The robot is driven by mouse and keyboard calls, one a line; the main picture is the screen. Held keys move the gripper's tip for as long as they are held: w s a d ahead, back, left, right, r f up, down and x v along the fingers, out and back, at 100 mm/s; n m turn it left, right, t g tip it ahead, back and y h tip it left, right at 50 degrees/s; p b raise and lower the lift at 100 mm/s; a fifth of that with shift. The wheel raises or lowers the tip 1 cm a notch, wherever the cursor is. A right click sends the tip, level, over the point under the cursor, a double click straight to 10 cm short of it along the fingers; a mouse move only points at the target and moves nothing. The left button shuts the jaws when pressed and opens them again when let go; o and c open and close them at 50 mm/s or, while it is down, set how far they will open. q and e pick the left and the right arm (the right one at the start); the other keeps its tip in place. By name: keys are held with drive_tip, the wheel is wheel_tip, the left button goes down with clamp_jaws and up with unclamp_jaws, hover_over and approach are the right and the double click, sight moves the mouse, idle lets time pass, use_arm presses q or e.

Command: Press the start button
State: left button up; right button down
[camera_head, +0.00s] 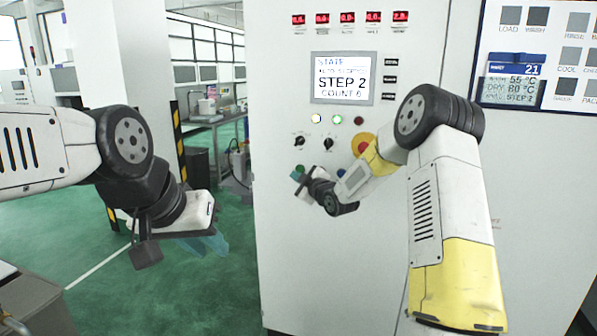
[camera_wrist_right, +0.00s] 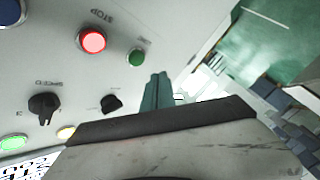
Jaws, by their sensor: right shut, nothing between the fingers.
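The start button appears to be the small green button (camera_wrist_right: 136,57) on the cabinet panel; its label is too small to read. It also shows in the head view (camera_head: 300,168), just above the gripper tip. My right gripper (camera_wrist_right: 158,78) is shut and empty, its teal fingertips beside the green button and pointing toward the panel. I cannot tell whether they touch the panel. In the head view the right gripper (camera_head: 296,177) is small and partly hidden by its wrist. My left gripper (camera_head: 212,243) hangs at the left, away from the cabinet; its finger gap is unclear.
A red STOP button (camera_wrist_right: 93,41) sits near the green one. Two black knobs (camera_head: 299,141) (camera_head: 328,144) and a red emergency stop (camera_head: 363,145) are above. The screen (camera_head: 343,78) reads STEP 2. Open green floor (camera_head: 105,255) lies left of the cabinet.

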sight(300, 169)
drive_tip(key=shift+w+d, duration=0.2)
drive_tip(key=shift+w, duration=0.4)
drive_tip(key=shift+w+d, duration=0.2)
drive_tip(key=shift+w, duration=0.35)
drive_tip(key=shift+w, duration=0.1)
idle(1.2)
drive_tip(key=shift+w+d, duration=0.15)
drive_tip(key=shift+w, duration=0.15)
